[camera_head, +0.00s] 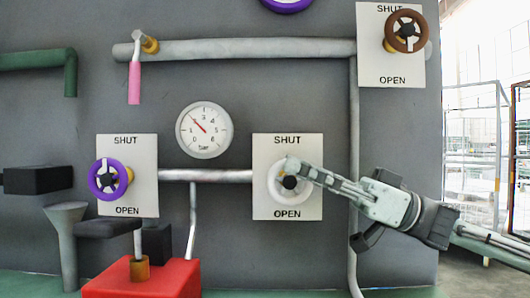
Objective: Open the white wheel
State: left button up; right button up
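The white wheel (273,187) is on a white plate (262,150) marked SHUT at the top and OPEN at the bottom, right of the panel's middle. My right gripper (288,172) comes in from the right and its fingertips are at the wheel's hub and upper rim. The fingers cover the right part of the wheel. I cannot tell whether they grip the rim or only lie against it. My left gripper is not in view.
A purple wheel (109,180) is on a similar plate to the left, and a brown wheel (405,31) at the upper right. A gauge (203,130) is above the pipe (205,176). A red block (145,281) stands at the lower left.

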jog(key=x, duration=0.6)
jog(key=shift+c, duration=0.4)
grip_shut()
